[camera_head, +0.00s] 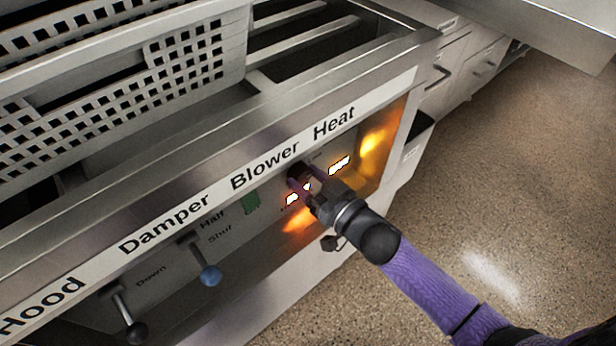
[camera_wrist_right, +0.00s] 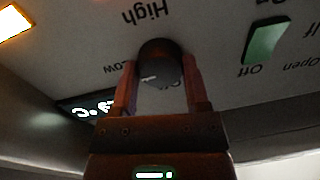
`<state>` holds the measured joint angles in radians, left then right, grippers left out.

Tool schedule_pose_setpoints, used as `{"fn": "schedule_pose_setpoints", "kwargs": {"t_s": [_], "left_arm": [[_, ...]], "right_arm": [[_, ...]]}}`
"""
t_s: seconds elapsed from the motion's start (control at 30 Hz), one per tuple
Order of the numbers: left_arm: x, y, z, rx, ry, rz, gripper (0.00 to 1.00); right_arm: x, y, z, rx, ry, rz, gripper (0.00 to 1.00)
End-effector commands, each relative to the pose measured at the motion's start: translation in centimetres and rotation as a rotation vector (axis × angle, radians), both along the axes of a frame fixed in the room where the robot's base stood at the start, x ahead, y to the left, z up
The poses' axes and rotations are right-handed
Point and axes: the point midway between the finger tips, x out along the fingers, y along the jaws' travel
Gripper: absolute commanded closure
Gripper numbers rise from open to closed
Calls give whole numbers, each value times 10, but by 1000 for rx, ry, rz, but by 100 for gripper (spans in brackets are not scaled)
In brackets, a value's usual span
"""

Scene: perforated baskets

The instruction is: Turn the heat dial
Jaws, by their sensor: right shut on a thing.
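The heat dial is a dark round knob on the control panel under the word "Heat". In the right wrist view the dial (camera_wrist_right: 160,58) sits between my two finger pads, with "High" and "Low" printed near it, upside down in this view. A small pale mark shows on its face. My right gripper (camera_wrist_right: 160,80) is shut on the dial. In the head view my right gripper (camera_head: 304,180) meets the panel below the label strip and mostly hides the dial. My left gripper is not in view.
A green switch (camera_head: 251,203) is beside the dial, also in the right wrist view (camera_wrist_right: 266,42). Lit indicators (camera_head: 339,165) glow orange nearby. A blue-knobbed lever (camera_head: 210,275) and a black-knobbed lever (camera_head: 136,332) project at lower left. Perforated baskets (camera_head: 190,55) stand above. Speckled floor lies right.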

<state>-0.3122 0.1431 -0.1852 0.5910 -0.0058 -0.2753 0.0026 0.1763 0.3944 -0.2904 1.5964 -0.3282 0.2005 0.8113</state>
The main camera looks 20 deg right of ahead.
Motion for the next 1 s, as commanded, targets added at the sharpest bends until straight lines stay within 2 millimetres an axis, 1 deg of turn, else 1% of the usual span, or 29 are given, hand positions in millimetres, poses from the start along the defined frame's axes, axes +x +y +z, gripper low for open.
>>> {"fn": "schedule_pose_setpoints", "kwargs": {"t_s": [0.13, 0.33, 0.7, 1.0], "left_arm": [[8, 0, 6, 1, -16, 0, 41], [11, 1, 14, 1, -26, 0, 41], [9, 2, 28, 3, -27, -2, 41], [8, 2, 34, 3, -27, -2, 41]], "right_arm": [[0, 0, 2, -87, -31, -1, 100], [0, 0, 3, -255, -92, -1, 100], [0, 0, 3, -587, -212, -1, 100], [0, 1, 2, -856, -310, 0, 100]]}}
